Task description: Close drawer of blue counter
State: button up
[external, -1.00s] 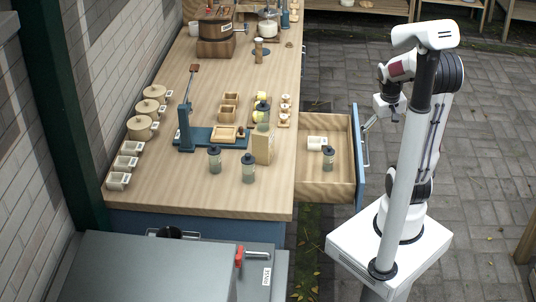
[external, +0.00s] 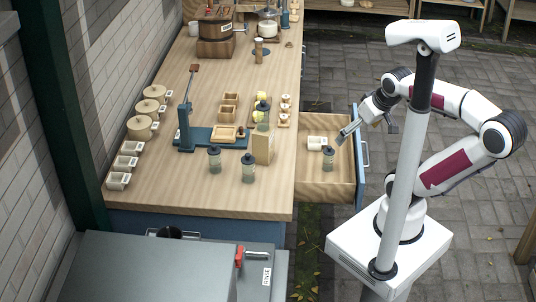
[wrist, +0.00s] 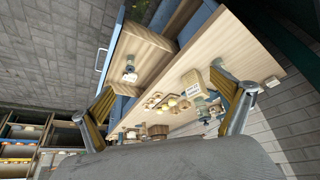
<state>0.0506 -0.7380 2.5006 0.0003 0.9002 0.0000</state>
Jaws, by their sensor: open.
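The blue counter (external: 230,205) has a wooden top, and its drawer (external: 333,190) stands pulled out to the right, with a blue front (external: 360,172) and a metal handle (external: 366,150). The drawer holds a white cup-like piece (external: 316,143) and a dark-lidded jar (external: 328,158). My gripper (external: 345,136) is above the drawer, near its front edge. In the wrist view my gripper (wrist: 165,108) has its fingers wide apart with nothing between them; the open drawer (wrist: 145,42) shows beyond, with its handle (wrist: 101,58) at the left.
On the counter top stand jars (external: 248,168), a beige box (external: 263,145) and a blue lever press (external: 186,125). A grey cabinet (external: 160,270) is at the front. Open paving (external: 480,90) lies to the right of the drawer.

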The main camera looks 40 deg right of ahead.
jog(key=shift+a+r+n, duration=0.2)
jog(key=shift+a+n, duration=0.1)
jog(key=shift+a, duration=0.25)
